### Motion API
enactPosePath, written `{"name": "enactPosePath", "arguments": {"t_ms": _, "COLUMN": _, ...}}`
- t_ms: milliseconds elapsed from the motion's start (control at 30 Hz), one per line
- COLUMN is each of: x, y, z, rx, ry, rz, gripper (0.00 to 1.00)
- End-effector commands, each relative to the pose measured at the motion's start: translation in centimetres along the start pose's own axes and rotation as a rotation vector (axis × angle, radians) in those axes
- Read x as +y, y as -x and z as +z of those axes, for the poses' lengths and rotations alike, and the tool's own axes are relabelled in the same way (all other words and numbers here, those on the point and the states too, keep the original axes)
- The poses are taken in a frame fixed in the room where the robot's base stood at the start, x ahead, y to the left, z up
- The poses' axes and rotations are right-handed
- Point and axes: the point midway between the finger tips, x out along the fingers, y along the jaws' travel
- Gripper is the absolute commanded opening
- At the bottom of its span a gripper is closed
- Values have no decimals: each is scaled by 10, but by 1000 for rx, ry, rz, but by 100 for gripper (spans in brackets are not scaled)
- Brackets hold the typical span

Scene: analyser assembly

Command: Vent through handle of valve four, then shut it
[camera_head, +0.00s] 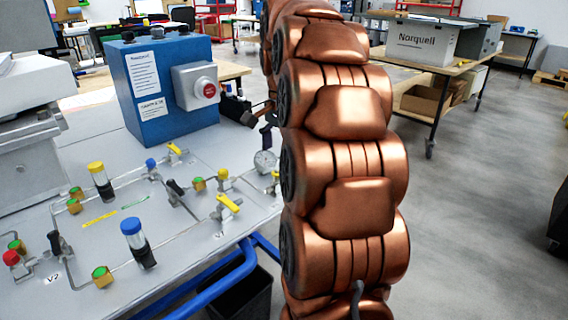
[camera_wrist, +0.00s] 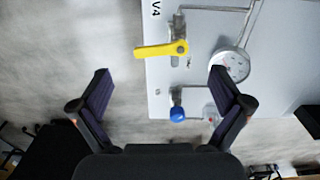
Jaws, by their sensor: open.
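In the wrist view, a yellow lever handle (camera_wrist: 160,49) sits on a valve beside the label V4 (camera_wrist: 155,9). The handle lies across the short valve body and sticks out past the panel's left edge. My gripper (camera_wrist: 160,70) is open and empty, its two dark fingers spread wide. The handle shows above and between the fingertips, apart from both. In the head view, my copper arm covers the gripper and part of the panel. Several yellow levers show there, one at the front edge (camera_head: 229,203); I cannot tell which is V4's.
A round gauge (camera_wrist: 230,66) and a blue knob (camera_wrist: 177,114) sit close to the handle. In the head view, the grey panel (camera_head: 190,245) carries pipes and several coloured knobs. A blue box (camera_head: 165,95) with a red button stands behind.

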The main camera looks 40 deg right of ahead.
Motion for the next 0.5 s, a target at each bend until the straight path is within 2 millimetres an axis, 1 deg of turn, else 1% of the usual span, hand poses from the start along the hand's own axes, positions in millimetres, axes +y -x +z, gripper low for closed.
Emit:
{"name": "enactPosePath", "arguments": {"t_ms": 33, "x": -1, "y": 6, "z": -1, "rx": 3, "ry": 0, "rz": -4, "gripper": 100}}
{"name": "enactPosePath", "arguments": {"t_ms": 100, "x": -2, "y": 13, "z": -1, "rx": 4, "ry": 0, "rz": -5, "gripper": 100}}
{"name": "enactPosePath", "arguments": {"t_ms": 200, "x": -1, "y": 19, "z": 0, "rx": 1, "ry": 0, "rz": -1, "gripper": 100}}
{"name": "enactPosePath", "arguments": {"t_ms": 367, "x": 0, "y": 26, "z": 0, "rx": 1, "ry": 0, "rz": -1, "gripper": 100}}
{"name": "enactPosePath", "arguments": {"t_ms": 500, "x": 0, "y": 28, "z": 0, "rx": 1, "ry": 0, "rz": -2, "gripper": 100}}
